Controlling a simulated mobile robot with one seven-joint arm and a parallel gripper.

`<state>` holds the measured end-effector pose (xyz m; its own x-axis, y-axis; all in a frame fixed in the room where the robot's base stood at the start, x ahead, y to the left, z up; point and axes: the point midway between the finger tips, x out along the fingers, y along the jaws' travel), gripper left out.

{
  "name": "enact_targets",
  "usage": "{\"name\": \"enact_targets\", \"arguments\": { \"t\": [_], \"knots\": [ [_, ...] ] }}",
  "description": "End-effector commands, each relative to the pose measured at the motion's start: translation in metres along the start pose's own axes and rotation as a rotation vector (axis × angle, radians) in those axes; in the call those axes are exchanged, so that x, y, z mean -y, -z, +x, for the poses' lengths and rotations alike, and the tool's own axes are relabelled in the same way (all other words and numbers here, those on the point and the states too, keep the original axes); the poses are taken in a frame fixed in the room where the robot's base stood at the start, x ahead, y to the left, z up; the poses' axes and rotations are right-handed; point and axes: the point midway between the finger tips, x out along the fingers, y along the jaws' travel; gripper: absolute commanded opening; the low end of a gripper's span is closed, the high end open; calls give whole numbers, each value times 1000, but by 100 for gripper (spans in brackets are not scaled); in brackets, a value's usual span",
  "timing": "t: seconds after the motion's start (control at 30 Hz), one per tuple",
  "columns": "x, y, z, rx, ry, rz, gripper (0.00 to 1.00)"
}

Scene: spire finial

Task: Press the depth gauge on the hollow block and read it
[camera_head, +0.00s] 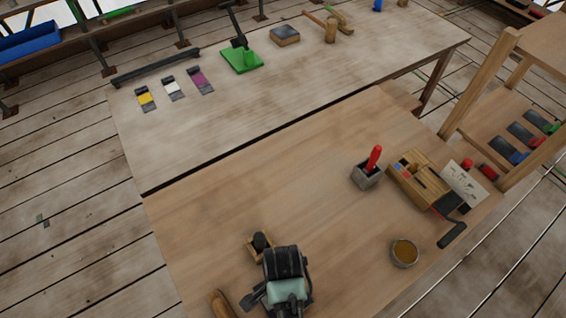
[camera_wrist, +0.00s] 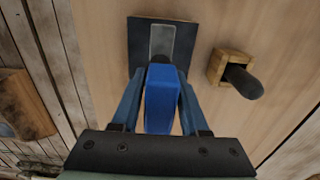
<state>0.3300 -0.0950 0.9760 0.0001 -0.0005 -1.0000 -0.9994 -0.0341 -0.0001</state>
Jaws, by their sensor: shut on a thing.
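My gripper (camera_wrist: 158,112) is shut on a blue block-like piece (camera_wrist: 160,98) with a dark tip; I cannot tell for sure that it is the depth gauge. The tip is over a dark plate (camera_wrist: 135,38) with a grey inset on the table. I cannot tell whether it touches. In the head view my gripper (camera_head: 287,285) hides the piece and plate. Just right of the plate in the wrist view stands a small wooden block (camera_wrist: 216,66) with a dark rounded handle; it also shows in the head view (camera_head: 251,251). Which block is the hollow one is unclear.
A grey holder (camera_head: 366,180) with a red handle, a wooden box (camera_head: 415,180) and a round tin (camera_head: 404,252) stand at the table's right. A wooden piece (camera_head: 222,304) lies left of my gripper. The table's middle is clear. Another bench (camera_head: 290,90) holds tools behind.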

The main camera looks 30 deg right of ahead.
Motion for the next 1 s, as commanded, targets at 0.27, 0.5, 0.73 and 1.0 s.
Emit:
{"name": "enact_targets", "arguments": {
  "t": [0.27, 0.5, 0.73, 1.0],
  "knots": [
    [0, 0, 3, 0, 1, 0, 0],
    [0, 0, 10, 0, 0, 0, 0],
    [0, 0, 17, 0, 1, 0, 0],
    [0, 0, 26, 0, 1, 0, 0]
  ]
}}
